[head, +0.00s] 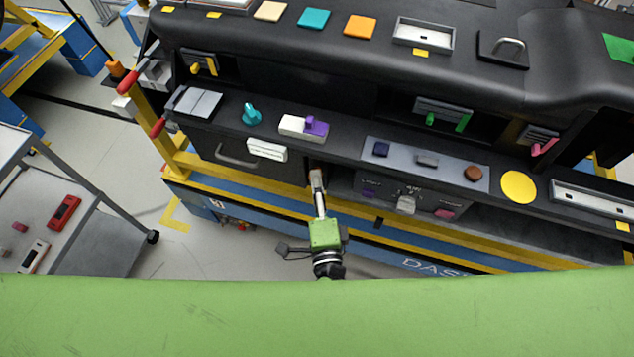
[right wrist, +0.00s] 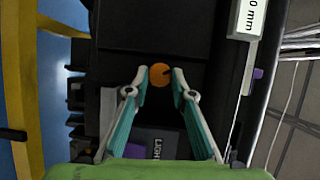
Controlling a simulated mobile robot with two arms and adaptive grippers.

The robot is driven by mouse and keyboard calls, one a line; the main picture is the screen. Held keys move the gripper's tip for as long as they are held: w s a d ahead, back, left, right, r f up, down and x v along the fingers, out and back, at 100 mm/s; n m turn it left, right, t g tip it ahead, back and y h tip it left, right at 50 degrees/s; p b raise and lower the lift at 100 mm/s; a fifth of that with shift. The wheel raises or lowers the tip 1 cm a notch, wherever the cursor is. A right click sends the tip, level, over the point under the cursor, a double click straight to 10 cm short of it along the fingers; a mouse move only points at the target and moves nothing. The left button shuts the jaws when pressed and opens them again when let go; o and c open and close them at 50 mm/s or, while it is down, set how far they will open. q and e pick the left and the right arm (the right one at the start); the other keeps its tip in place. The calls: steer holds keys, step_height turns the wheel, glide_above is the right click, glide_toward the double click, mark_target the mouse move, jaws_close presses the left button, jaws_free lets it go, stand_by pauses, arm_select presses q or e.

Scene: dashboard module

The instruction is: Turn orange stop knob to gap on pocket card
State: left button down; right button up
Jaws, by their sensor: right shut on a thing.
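The orange stop knob (right wrist: 160,74) sits between my right fingertips in the right wrist view, with a dark mark on its face. My right gripper (right wrist: 160,80) is shut on it, one finger on each side. In the head view the right gripper (head: 317,178) reaches the front of the dashboard, and the knob there is mostly hidden by the fingers. A white card (head: 267,150) with print is on the dashboard front, left of the gripper. Part of it shows in the right wrist view (right wrist: 246,18), reading "0 mm". My left gripper is not in view.
A light switch panel (head: 405,193) is just right of the gripper. Above, the ledge holds a teal knob (head: 251,114), a white-and-purple block (head: 303,127) and a grey strip (head: 400,161). A grey cart (head: 105,240) stands at the left.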

steer(key=o, duration=1.1)
steer(key=shift+o, duration=0.2)
steer(key=s+d, duration=0.1)
steer(key=s, duration=1.1)
steer(key=shift+d+r, duration=0.15)
steer(key=shift+r, duration=0.1)
